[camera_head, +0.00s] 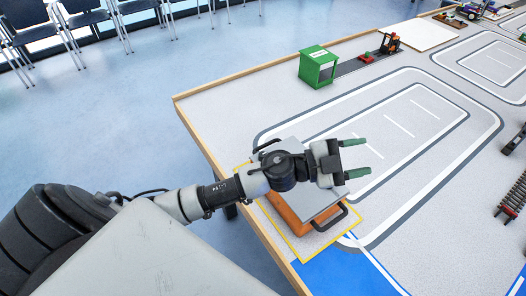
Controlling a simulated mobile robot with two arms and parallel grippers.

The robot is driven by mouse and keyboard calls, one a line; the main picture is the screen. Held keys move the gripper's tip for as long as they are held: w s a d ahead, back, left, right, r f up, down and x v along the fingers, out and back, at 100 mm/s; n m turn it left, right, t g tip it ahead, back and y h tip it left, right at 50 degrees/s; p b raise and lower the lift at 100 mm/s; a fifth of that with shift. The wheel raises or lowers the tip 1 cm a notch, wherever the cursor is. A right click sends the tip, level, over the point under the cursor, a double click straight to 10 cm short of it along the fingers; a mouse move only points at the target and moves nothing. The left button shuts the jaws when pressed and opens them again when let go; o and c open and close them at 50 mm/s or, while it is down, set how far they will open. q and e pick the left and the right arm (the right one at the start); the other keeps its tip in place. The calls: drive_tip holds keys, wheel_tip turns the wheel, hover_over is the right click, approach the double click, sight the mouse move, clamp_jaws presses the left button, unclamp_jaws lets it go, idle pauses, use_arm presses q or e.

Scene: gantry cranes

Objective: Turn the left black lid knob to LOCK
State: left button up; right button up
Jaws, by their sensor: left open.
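An orange case with a grey lid (325,205) and a black handle (331,217) sits inside a yellow outline at the table's near left edge. My left arm crosses above it and covers much of it. I cannot make out the left black lid knob; it is hidden or too small to tell. My left gripper (358,158) is open and empty, with its two green-tipped fingers apart, beyond the case and over the grey mat. My right gripper is not in view.
The table (235,120) has a raised wooden rim (215,157). Track pieces (511,200) lie at the right. A blue area (345,275) is at the front. Chairs line the far left.

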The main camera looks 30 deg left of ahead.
use_arm(q)
wheel_tip(320, 180, down, 3)
drive_tip(key=m+g, duration=0.6)
drive_tip(key=g, duration=0.2)
drive_tip(key=n+g+y, duration=0.2)
drive_tip(key=g+y, duration=0.3)
drive_tip(key=y, duration=1.1)
hover_over(263, 154)
wheel_tip(263, 154, down, 4)
wheel_tip(263, 154, down, 10)
drive_tip(key=shift+f+p, duration=0.25)
drive_tip(key=shift+p, duration=0.95)
drive_tip(key=c, duration=0.9)
